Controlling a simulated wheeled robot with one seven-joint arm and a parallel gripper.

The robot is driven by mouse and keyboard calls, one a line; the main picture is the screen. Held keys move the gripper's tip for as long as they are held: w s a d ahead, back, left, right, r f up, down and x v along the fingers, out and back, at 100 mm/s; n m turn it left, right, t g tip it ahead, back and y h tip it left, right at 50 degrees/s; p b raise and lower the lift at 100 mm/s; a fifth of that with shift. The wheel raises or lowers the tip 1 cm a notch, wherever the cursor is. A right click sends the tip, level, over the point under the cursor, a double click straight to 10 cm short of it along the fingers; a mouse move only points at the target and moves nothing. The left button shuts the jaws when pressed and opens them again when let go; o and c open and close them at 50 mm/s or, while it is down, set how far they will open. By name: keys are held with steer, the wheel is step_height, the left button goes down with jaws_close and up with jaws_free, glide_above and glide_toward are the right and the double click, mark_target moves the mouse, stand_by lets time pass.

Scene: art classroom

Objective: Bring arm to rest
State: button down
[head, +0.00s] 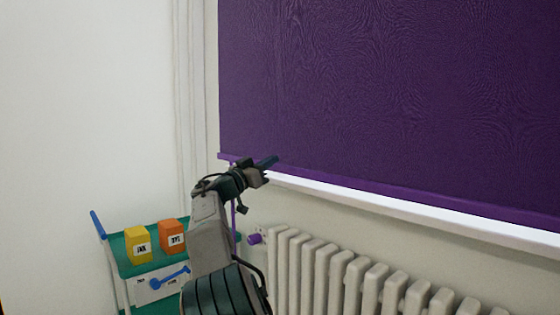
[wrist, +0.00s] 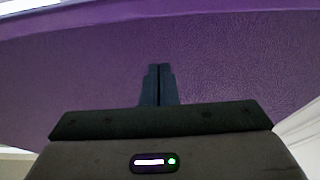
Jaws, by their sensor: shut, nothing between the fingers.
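My arm reaches up from the bottom of the head view. My gripper (head: 268,162) is at its end, in front of the lower left corner of a purple blind (head: 390,90). In the wrist view my gripper (wrist: 160,70) has its two dark fingers together, with nothing between them. The purple blind (wrist: 220,50) fills most of the wrist view behind the fingers. I cannot tell how far the fingertips are from it.
A white sill (head: 420,210) runs under the blind, above a pale ribbed radiator (head: 345,275). A green trolley (head: 140,266) with a yellow box (head: 138,245) and an orange box (head: 172,234) stands left of my arm. A purple cord with a purple pull (head: 254,239) hangs beside my arm.

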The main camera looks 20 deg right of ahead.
steer(key=shift+v, duration=2.35)
steer(key=s+d+f+n+g+y+p, duration=0.1)
steer(key=s+d+n+g+y+p, duration=0.3)
steer(key=s+y+p, duration=0.85)
steer(key=s+a+n+y+p, duration=0.2)
steer(key=s+a+p, duration=0.4)
steer(key=s, duration=0.3)
steer(key=s+a+r+n+y+p, duration=0.1)
steer(key=s+a+n+y+p, duration=0.2)
steer(key=s+a+n+p, duration=0.2)
steer(key=s+a+n+y+p, duration=0.3)
steer(key=s+a+p, duration=0.5)
steer(key=s+p, duration=0.3)
steer(key=s, duration=0.3)
steer(key=shift+s+r, duration=0.15)
steer(key=shift+s, duration=0.2)
